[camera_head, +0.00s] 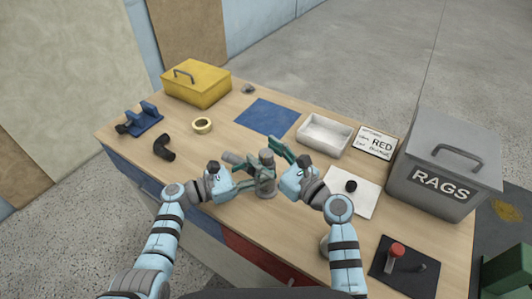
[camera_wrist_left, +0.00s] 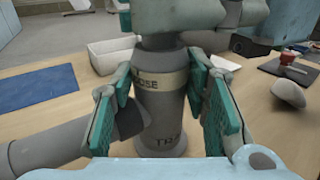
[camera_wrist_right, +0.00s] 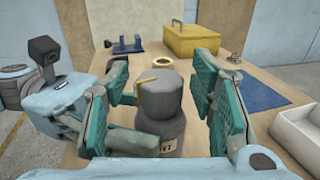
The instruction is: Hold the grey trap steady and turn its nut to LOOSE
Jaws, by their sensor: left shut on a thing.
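The grey trap (camera_head: 266,186) stands upright on the workbench, with a side pipe (camera_wrist_left: 55,148) slanting out. Its pale band (camera_wrist_left: 165,83) shows "OOSE", the rest of the word being hidden. My left gripper (camera_wrist_left: 158,105) is shut on the trap's body, one teal pad on each side. The rounded grey nut (camera_wrist_right: 160,97) sits on top and has a yellow mark. My right gripper (camera_wrist_right: 163,100) is open, its pads on either side of the nut with a gap showing. Where the yellow mark points against the band cannot be told.
The white tray (camera_head: 318,148) and blue mat (camera_head: 266,117) lie behind the trap. A black elbow pipe (camera_head: 164,148), tape roll (camera_head: 202,125) and yellow box (camera_head: 196,98) are to the left. A grey RAGS bin (camera_head: 425,195) and dark mat with a red-topped item (camera_head: 385,268) are right.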

